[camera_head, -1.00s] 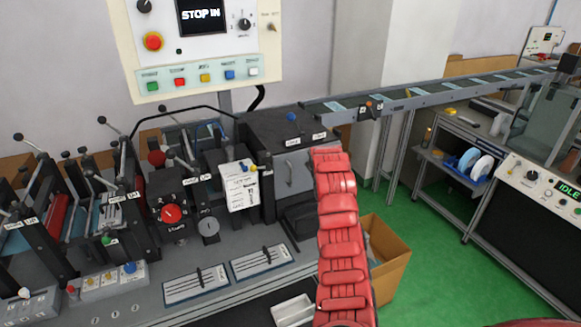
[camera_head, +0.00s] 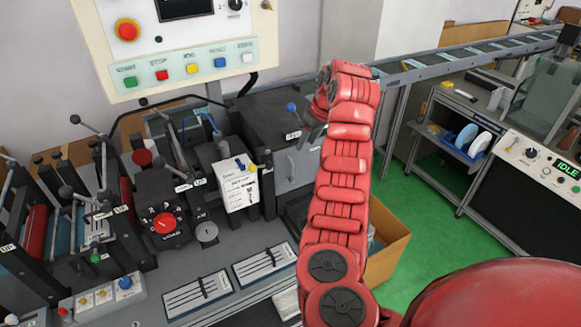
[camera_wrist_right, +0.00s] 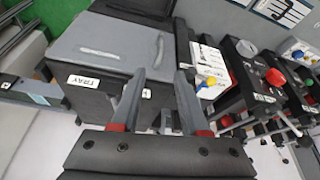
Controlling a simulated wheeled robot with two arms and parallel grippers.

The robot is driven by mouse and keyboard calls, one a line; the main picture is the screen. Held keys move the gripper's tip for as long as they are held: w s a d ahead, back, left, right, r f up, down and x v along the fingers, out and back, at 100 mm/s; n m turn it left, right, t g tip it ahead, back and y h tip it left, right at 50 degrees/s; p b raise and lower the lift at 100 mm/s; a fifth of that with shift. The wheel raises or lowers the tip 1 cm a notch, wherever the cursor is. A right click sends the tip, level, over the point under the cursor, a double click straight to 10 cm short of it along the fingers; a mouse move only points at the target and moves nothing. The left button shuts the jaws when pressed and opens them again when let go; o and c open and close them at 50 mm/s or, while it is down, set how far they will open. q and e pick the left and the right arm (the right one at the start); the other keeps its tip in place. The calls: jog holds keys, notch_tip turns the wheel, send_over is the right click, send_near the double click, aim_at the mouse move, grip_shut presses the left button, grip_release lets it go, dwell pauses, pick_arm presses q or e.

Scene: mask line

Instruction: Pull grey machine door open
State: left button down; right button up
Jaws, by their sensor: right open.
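In the wrist view the right gripper (camera_wrist_right: 160,75) is open and empty, apart from the handle. My left gripper is not in view.
A control panel (camera_head: 180,70) with coloured buttons hangs above. A white paper card (camera_head: 237,184) and rotary knobs stand left of the door. A cardboard box (camera_head: 392,240) sits on the green floor at right. A conveyor (camera_head: 450,62) runs behind.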

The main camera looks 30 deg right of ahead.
jog(key=b+x, duration=0.1)
jog(key=x, duration=0.4)
jog(key=b, duration=0.1)
send_over(293, 180)
notch_tip(293, 180, down, 9)
jog(key=shift+w+d+f, duration=0.1)
jog(key=shift+w+f, duration=0.05)
jog(key=shift+f, duration=0.35)
jog(key=shift+w+f, duration=0.2)
jog(key=shift+f, duration=0.25)
grip_shut()
dwell(0.6)
